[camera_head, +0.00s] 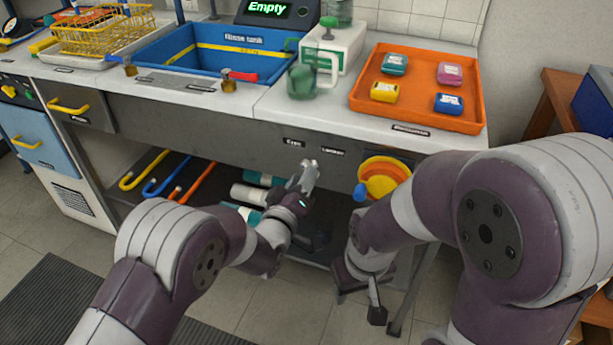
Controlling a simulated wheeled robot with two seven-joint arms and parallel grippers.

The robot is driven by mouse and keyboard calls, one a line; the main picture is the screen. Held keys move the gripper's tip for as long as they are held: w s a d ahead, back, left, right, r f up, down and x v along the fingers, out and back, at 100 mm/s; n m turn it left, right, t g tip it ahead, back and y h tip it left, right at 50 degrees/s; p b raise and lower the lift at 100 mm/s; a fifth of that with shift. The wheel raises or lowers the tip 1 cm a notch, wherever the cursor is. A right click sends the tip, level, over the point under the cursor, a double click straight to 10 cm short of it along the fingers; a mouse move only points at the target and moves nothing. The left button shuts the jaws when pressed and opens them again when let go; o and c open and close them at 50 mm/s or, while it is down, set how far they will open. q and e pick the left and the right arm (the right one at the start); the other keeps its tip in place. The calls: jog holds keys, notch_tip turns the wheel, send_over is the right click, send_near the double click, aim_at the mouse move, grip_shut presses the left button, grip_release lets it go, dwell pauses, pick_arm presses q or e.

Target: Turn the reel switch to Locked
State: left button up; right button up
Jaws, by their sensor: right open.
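The bench front carries two small labels, one on the left that seems to read Free (295,142) and one on the right that seems to read Locked (332,152). My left gripper (307,174) points up just below and between these labels. Its pale fingers are close to the panel; whether they touch it or hold anything is unclear. No switch lever can be made out; the fingers may hide it. A yellow and orange reel (382,180) with a blue knob (360,192) is to the right. My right gripper (376,305) hangs low below the reel, apart from it.
An orange tray (420,122) with several coloured blocks, a white jug (336,45) and a blue rinse tank (190,65) stand on the bench. Coloured hooks (155,180) and cylinders (250,194) lie on the lower shelf. A wooden table (560,100) stands at the right.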

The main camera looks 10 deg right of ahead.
pick_arm(q)
jog(key=x, duration=0.3)
jog(key=shift+c, duration=0.3)
grip_shut()
